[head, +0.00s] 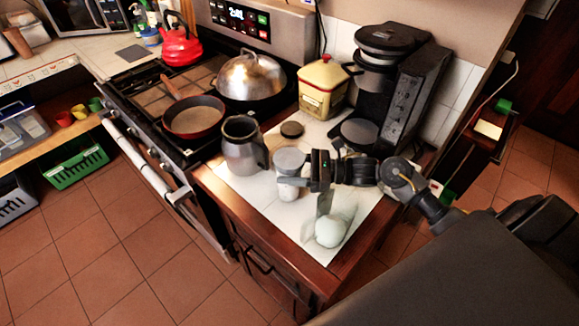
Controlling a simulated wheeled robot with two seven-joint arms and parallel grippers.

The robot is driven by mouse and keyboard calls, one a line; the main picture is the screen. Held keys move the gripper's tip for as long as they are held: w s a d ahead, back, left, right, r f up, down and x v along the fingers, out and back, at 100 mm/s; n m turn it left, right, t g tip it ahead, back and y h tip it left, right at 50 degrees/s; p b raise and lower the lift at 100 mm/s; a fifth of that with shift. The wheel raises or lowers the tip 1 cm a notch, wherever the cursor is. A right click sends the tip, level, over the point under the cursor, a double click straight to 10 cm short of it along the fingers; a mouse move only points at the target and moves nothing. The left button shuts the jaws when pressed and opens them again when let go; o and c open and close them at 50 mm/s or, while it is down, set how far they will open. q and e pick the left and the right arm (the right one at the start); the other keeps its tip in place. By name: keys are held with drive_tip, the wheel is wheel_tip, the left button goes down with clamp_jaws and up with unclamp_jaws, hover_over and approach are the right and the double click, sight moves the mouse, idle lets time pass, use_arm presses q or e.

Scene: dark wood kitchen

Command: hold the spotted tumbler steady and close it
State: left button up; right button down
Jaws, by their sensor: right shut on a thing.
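A small pale tumbler (287,188) with a grey round top stands on the white counter top (245,188), right of a dark jug. It looks upright; spots on it are too small to make out. I cannot tell whether the grey top is a lid or an opening. My left gripper is not in view.
The dark jug (240,150) stands close left of the tumbler. A black coffee machine (385,85) and a yellow-and-red canister (322,88) stand behind. The stove with a pan (195,117) is left.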

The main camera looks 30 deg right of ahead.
drive_tip(key=shift+f+b, duration=0.2)
drive_tip(key=shift+b, duration=0.2)
drive_tip(key=shift+c, duration=2.1)
unclamp_jaws()
drive_tip(key=shift+r+p, duration=0.2)
drive_tip(key=shift+p, duration=0.1)
drive_tip(key=shift+d, duration=0.1)
drive_tip(key=b+v, duration=0.4)
drive_tip(key=v, duration=0.8)
